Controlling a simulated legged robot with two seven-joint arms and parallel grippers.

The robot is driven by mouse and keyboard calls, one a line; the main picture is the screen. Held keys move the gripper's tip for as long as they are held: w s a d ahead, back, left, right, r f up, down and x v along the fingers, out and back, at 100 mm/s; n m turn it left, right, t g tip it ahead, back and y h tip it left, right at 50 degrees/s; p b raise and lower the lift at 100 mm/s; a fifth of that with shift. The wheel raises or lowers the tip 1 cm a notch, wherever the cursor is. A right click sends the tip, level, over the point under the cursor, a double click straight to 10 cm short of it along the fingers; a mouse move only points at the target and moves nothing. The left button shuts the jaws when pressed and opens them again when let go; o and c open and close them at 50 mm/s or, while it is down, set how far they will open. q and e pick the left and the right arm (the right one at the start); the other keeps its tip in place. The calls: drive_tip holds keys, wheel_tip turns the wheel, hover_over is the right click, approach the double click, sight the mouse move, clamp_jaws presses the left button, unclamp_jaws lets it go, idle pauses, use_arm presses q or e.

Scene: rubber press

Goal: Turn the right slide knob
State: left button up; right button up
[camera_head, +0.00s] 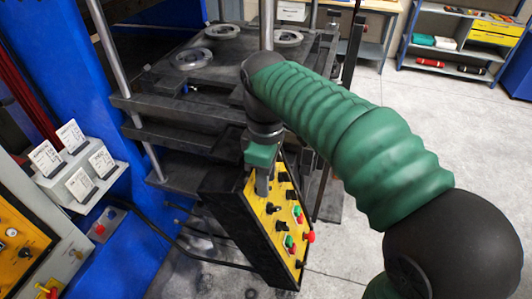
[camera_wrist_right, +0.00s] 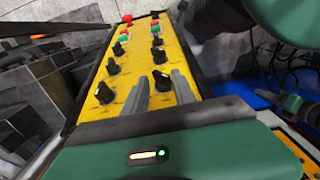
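The control panel (camera_head: 268,207) has a yellow face with several black knobs and red and green buttons. In the right wrist view the yellow panel (camera_wrist_right: 132,72) runs away from me with two rows of knobs. My right gripper (camera_wrist_right: 161,84) is open. Its two grey fingers are apart, with a black knob (camera_wrist_right: 162,82) between their tips in this view. I cannot tell whether they touch it. In the head view the right gripper (camera_head: 263,184) is at the panel's upper end. Another knob (camera_wrist_right: 104,93) is left of the fingers. The knob labels are unreadable. My left gripper is not in view.
The dark press (camera_head: 190,105) with metal rings stands behind the panel. A blue frame (camera_head: 60,60) and a second yellow panel (camera_head: 22,245) are at left. A cable lies on the floor between them. Shelves (camera_head: 440,60) stand at the back right, beyond clear grey floor.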

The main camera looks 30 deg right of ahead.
wheel_tip(320, 180, up, 15)
drive_tip(key=p, duration=0.1)
drive_tip(key=shift+r, duration=0.15)
